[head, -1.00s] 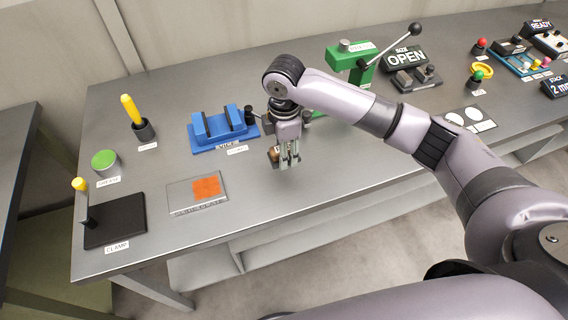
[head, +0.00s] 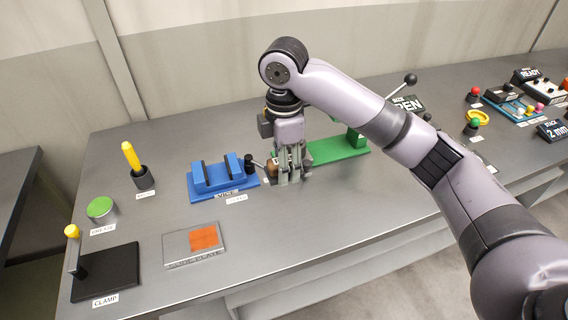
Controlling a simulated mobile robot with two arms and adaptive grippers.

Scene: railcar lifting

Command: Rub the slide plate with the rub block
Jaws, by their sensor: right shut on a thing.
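The slide plate (head: 179,252) is a flat grey plate at the front of the bench, left of centre, with an orange-red patch (head: 203,238) on its top. My right gripper (head: 290,178) is up and to the right of the plate, well apart from it, just right of the blue vice. It is shut on a small brown block (head: 272,166), which seems to be the rub block. The fingers hide most of the block. My left gripper is not in view.
The blue vice (head: 222,180) with its dark handle stands close left of the gripper, and a green press (head: 335,149) stands behind it. A black clamp base (head: 108,272), green tin (head: 101,208) and yellow marker (head: 131,156) are at left. The bench right of the plate is clear.

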